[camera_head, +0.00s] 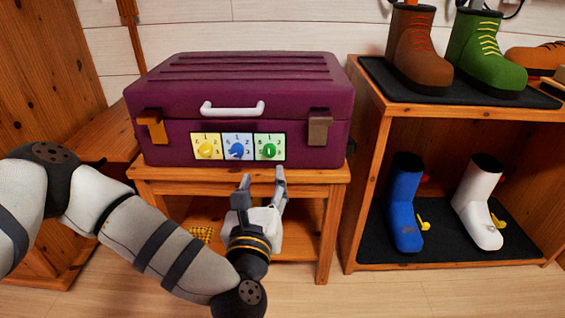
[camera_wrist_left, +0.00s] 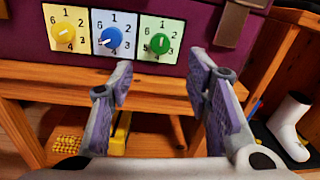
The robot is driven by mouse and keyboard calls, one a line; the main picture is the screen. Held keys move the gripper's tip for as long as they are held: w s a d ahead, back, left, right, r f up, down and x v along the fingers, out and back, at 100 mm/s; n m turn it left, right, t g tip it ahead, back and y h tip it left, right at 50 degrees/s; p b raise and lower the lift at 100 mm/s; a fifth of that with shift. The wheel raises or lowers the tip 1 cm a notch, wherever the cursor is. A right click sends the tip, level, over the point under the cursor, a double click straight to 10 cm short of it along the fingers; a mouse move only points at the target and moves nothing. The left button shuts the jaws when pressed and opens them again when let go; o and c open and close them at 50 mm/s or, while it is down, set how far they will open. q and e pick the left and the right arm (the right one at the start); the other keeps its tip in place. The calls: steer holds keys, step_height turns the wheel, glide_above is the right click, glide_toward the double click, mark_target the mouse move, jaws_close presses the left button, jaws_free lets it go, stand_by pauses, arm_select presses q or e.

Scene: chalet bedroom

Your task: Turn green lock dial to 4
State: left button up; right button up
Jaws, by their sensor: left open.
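The green lock dial (camera_head: 269,150) is the rightmost of three dials on the front of a purple suitcase (camera_head: 240,90). My right gripper is not in view.
The suitcase stands on a wooden table (camera_head: 325,178) with a lower shelf holding a yellow checked item (camera_head: 202,234). Brown latches (camera_head: 319,127) flank the dials. A wooden shoe rack (camera_head: 358,200) with several boots stands close at right. Floor in front is clear.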

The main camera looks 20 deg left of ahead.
mark_target(269, 154)
arm_select(q)
steer(key=b+x, duration=0.1)
steer(key=x, duration=0.3)
steer(key=b+x, duration=0.1)
steer(key=x, duration=0.4)
steer(key=shift+a+f, duration=0.1)
steer(key=shift+f, duration=0.1)
steer(key=shift+w+r, duration=0.1)
steer(key=shift+w, duration=0.25)
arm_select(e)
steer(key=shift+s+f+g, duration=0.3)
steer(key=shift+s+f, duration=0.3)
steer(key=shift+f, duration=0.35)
arm_select(q)
steer(key=shift+c, duration=0.4)
jaws_close()
